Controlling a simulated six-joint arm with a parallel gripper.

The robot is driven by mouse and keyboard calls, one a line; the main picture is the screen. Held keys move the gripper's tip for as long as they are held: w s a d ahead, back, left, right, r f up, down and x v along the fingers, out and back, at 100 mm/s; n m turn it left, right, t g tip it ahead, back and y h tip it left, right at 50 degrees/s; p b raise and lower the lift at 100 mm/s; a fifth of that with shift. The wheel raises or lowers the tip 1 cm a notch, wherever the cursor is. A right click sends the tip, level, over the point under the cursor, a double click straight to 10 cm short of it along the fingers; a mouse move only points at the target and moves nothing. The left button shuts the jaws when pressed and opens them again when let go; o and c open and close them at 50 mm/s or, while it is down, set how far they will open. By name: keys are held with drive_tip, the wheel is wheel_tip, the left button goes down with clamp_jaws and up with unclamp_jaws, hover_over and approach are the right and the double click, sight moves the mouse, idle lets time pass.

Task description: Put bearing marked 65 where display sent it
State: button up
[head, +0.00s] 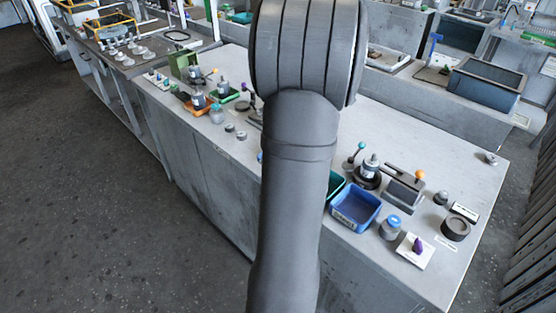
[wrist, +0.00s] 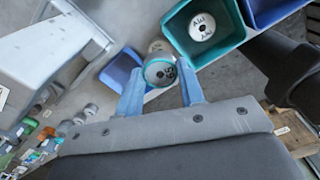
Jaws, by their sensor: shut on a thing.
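In the wrist view my gripper (wrist: 160,84) has its two blue fingers shut on a round grey bearing (wrist: 160,68) with a teal band. Dark digits on the bearing are turned and too small to read surely. It is held near a teal bin (wrist: 218,50), which contains a white round part (wrist: 202,27) with lettering I cannot read. A blue bin (wrist: 268,16) is at the upper right, and another blue bin (wrist: 117,68) is left of the bearing. In the head view my arm hides the gripper and the bearing.
In the head view a blue bin (head: 355,209) and a teal bin (head: 335,184) stand beside my arm. Right of them are a jar with a blue lid (head: 390,228), a dark ring (head: 456,228) and a small white-faced block (head: 464,212).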

drive_tip(key=shift+n, duration=0.3)
drive_tip(key=w+a+f, duration=0.2)
drive_tip(key=a, duration=0.1)
drive_tip(key=w+a+f, duration=0.2)
drive_tip(key=a, duration=0.1)
drive_tip(key=w+a+f, duration=0.2)
drive_tip(key=a+f, duration=0.1)
drive_tip(key=shift+a, duration=0.4)
drive_tip(key=shift+f, duration=1.95)
drive_tip(key=o, duration=1.1)
drive_tip(key=shift+f, duration=0.15)
wheel_tip(320, 180, up, 12)
drive_tip(key=shift+r, duration=0.15)
drive_tip(key=shift+f, duration=4.3)
